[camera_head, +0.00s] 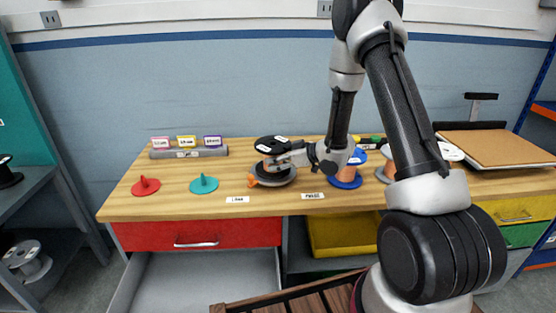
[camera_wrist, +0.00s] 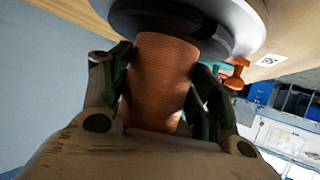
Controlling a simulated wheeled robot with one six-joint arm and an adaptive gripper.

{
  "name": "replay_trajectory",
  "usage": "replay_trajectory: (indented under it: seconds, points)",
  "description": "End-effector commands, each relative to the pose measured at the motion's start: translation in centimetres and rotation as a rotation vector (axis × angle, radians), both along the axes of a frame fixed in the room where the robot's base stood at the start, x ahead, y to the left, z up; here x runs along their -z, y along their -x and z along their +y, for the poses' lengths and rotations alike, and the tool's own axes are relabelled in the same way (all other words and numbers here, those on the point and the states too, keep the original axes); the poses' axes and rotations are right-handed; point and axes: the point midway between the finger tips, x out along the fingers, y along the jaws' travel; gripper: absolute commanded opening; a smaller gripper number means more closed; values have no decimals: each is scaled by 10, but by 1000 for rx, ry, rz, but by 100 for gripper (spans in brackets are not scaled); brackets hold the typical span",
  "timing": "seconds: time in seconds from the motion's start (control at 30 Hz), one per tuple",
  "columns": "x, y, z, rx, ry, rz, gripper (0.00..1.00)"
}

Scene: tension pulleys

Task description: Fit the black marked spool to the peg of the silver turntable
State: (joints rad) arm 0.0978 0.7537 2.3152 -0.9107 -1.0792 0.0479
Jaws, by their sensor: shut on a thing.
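The black marked spool (camera_head: 271,144) has a black top flange with white marks and a copper-coloured wound core (camera_wrist: 160,75). My gripper (camera_head: 294,161) is shut on it, with one finger on each side of the core in the wrist view (camera_wrist: 165,95). The silver turntable (camera_head: 275,180) is a round grey disc on the bench, directly below the spool, with an orange handle (camera_head: 253,181). In the wrist view, the turntable (camera_wrist: 248,25) lies close beyond the spool's dark flange. The peg is hidden, and I cannot tell whether the spool is around it.
A red turntable (camera_head: 146,187) and a teal turntable (camera_head: 203,184) stand to the left on the wooden bench (camera_head: 115,205). A blue-flanged spool (camera_head: 345,181) stands to the right behind my arm. A rack with coloured cards (camera_head: 188,152) is at the back left. An open drawer (camera_head: 200,285) juts out below.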

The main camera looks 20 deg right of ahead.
Motion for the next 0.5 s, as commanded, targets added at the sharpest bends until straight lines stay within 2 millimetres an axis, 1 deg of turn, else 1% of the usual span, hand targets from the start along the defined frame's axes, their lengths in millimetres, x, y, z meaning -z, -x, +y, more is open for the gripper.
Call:
replay_trajectory:
  seconds: [0.03, 0.07, 0.1, 0.2, 0.5]
  points:
    - [1, 1, 0, 0, 0, 2, 15]
    - [1, 1, 0, 0, 0, 2, 62]
    - [1, 1, 0, 0, 0, 2, 70]
    - [1, 0, 0, 0, 1, 2, 86]
    - [2, 1, 0, 0, 1, 4, 86]
